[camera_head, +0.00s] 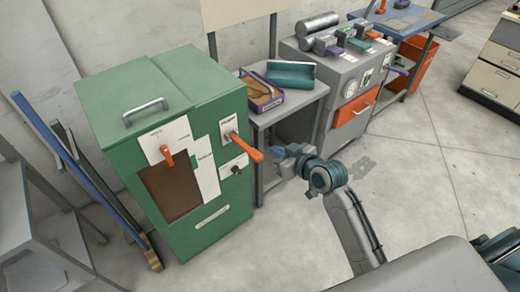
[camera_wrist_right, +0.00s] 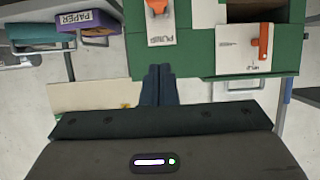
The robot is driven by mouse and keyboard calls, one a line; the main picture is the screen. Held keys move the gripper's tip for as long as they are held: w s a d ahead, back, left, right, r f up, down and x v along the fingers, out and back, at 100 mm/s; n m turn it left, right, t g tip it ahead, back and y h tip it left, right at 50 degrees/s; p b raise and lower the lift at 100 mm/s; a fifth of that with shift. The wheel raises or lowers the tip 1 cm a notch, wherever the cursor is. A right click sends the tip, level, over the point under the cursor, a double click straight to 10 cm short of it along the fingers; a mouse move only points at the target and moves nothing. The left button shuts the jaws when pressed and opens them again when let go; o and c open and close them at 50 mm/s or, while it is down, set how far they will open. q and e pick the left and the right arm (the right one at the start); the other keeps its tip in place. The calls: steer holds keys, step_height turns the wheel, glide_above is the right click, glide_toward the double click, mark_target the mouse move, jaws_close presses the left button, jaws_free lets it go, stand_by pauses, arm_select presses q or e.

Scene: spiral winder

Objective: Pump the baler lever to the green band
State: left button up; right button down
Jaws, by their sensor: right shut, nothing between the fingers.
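The baler is a green cabinet (camera_head: 215,222) at the left of the head view, with a dark opening in its front. Its orange pump lever (camera_head: 246,148) sticks out from a white plate labelled PUMP and slopes down to the right. In the right wrist view the lever (camera_wrist_right: 157,7) is cut off at the top edge, above its label. My right gripper (camera_head: 280,152) is just right of the lever's tip in the head view; its closed fingers (camera_wrist_right: 160,72) hold nothing. Contact with the lever is not clear. I cannot make out a green band. My left gripper is out of view.
A second orange handle (camera_head: 167,154) sits on the baler's front, with a dark knob (camera_head: 236,170) below the lever. A grey table (camera_head: 300,103) with a purple paper tray (camera_head: 262,92) stands right of the baler. Open floor (camera_head: 430,190) lies to the right.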

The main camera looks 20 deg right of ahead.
steer(key=shift+f, duration=0.1)
steer(key=p, duration=0.3)
glide_above(259, 156)
steer(key=f, duration=0.3)
steer(key=shift+w+a+f, duration=0.15)
steer(key=shift+w+f, duration=0.2)
steer(key=shift+w, duration=0.05)
steer(key=f, duration=0.2)
steer(key=shift+s+f, duration=0.35)
steer(key=shift+f, duration=0.05)
steer(key=shift+s+d+f, duration=0.1)
steer(key=shift+d+f, duration=0.1)
steer(key=shift+f, duration=0.4)
